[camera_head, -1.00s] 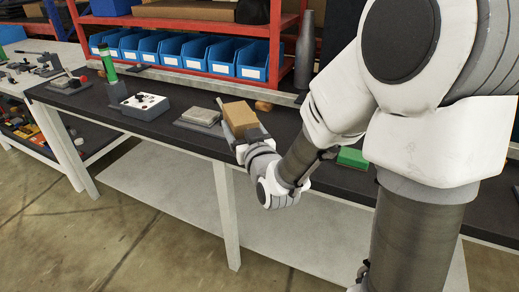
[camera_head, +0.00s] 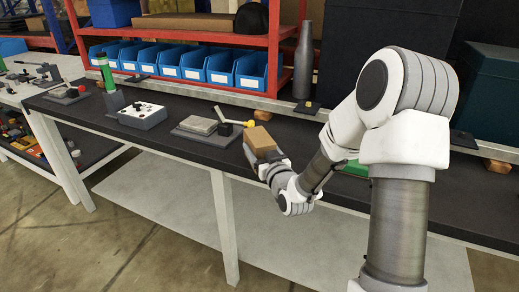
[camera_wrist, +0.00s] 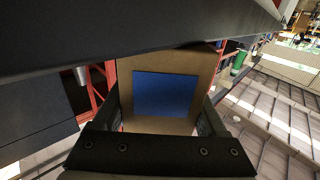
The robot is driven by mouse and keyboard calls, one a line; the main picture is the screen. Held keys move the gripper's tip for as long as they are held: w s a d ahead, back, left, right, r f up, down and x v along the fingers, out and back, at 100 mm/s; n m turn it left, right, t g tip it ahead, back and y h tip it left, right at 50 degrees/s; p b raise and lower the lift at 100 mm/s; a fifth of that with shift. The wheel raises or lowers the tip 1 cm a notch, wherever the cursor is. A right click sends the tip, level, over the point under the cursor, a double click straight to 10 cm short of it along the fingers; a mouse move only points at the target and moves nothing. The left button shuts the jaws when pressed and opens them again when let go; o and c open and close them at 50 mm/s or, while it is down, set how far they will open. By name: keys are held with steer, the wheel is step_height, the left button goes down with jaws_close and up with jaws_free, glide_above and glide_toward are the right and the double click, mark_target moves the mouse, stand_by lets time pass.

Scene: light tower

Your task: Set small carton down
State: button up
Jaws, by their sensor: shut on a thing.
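The small carton (camera_head: 260,139) is a plain brown box in the head view, at the front part of the dark bench top. My gripper (camera_head: 267,156) is shut on it from the near right side. In the wrist view the carton (camera_wrist: 197,68) shows a brown face with a blue square, between the two fingers of my gripper (camera_wrist: 160,120). The dark bench top (camera_head: 315,160) is beneath or just below the carton; I cannot tell whether they touch.
Blue bins (camera_head: 222,68) fill the red shelf behind. A green item (camera_head: 355,168) lies right, partly behind my arm.

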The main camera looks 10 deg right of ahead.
steer(key=shift+r, duration=0.15)
steer(key=shift+f+b, duration=0.25)
steer(key=shift+b, duration=0.05)
steer(key=o, duration=1.4)
steer(key=shift+r, duration=0.15)
